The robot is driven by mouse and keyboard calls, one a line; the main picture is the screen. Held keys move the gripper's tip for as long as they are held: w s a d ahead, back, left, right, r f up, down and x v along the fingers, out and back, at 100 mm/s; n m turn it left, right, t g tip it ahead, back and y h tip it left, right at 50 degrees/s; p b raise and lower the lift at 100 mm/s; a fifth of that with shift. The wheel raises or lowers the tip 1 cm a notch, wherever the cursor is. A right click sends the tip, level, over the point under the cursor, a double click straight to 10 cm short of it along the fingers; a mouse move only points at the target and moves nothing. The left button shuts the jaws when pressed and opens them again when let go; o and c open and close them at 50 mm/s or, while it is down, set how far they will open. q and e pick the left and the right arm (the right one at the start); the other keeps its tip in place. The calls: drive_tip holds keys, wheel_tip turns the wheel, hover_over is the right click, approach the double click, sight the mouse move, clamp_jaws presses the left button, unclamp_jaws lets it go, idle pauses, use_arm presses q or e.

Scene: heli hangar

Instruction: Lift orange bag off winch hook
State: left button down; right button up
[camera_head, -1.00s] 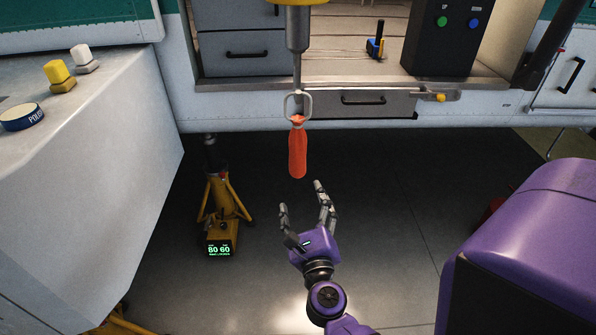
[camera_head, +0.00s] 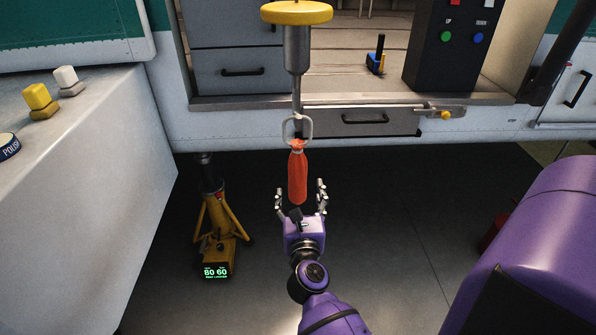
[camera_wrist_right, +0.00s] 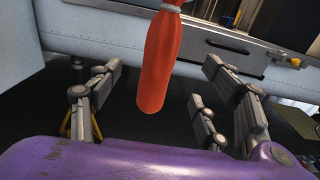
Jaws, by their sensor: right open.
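The orange bag (camera_head: 298,175) hangs upright from the ring-shaped winch hook (camera_head: 298,127) in the head view. The hook is at the lower end of a grey winch rod (camera_head: 297,60). My right gripper (camera_head: 300,196) is open, with its fingers on either side of the bag's lower end. In the right wrist view the bag (camera_wrist_right: 158,65) hangs between the spread fingers, with visible gaps to both sides. Its top and the hook are cut off there. My left gripper is not in view.
A yellow jack stand (camera_head: 218,230) with a green display stands on the floor at left. A grey counter (camera_head: 90,170) with yellow and white knobs is further left. Behind the bag is a drawer (camera_head: 365,121) under the open hangar-side bay. Dark floor lies below.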

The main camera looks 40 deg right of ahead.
sight(298, 177)
drive_tip(key=x, duration=0.9)
drive_tip(key=shift+w+d, duration=0.3)
drive_tip(key=shift+w, duration=0.1)
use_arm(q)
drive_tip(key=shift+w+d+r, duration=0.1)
use_arm(e)
drive_tip(key=shift+w+d, duration=0.15)
drive_tip(key=shift+c, duration=0.3)
drive_tip(key=c, duration=0.8)
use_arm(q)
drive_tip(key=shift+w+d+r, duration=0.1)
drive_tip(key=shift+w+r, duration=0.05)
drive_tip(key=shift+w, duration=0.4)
use_arm(e)
drive_tip(key=c, duration=0.6)
drive_tip(key=shift+o, duration=0.2)
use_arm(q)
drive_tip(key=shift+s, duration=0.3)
use_arm(e)
drive_tip(key=shift+r, duration=0.2)
